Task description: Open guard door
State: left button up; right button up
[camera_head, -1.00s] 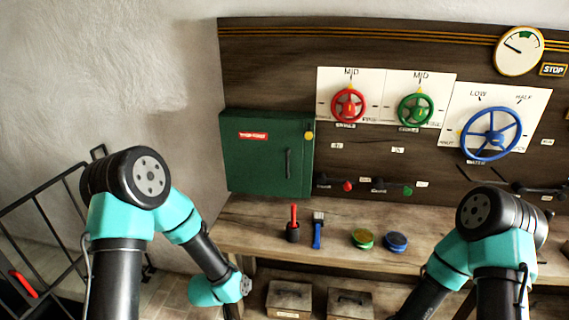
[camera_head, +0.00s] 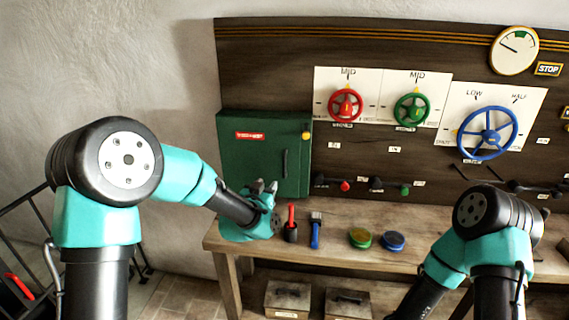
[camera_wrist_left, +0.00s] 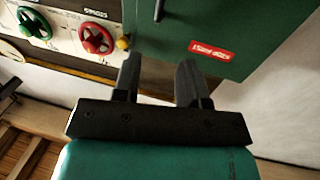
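The guard door is the front of a green box (camera_head: 262,152) on the left of the panel, with a red label and a dark vertical handle (camera_head: 284,163). The door looks shut. A yellow knob (camera_head: 306,135) sits at its right edge. My left gripper (camera_head: 262,187) is in front of the door's lower part, left of and below the handle. In the left wrist view its two fingers (camera_wrist_left: 158,75) are apart with nothing between them, and the green door (camera_wrist_left: 185,30) lies beyond. My right gripper is outside the head view; only its arm shows.
A red-handled tool (camera_head: 291,222) in a dark holder and a blue brush (camera_head: 315,232) stand on the wooden bench (camera_head: 350,212) close to my left gripper. Green (camera_head: 360,238) and blue (camera_head: 393,241) round pieces lie further right. Red (camera_head: 345,104) and green (camera_head: 411,108) handwheels are on the panel.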

aim_at(284, 163)
pick_arm(q)
jog(key=x, duration=1.7)
jog(key=shift+d, duration=0.1)
jog(key=shift+s, duration=0.1)
jog(key=shift+c, duration=0.5)
grip_shut()
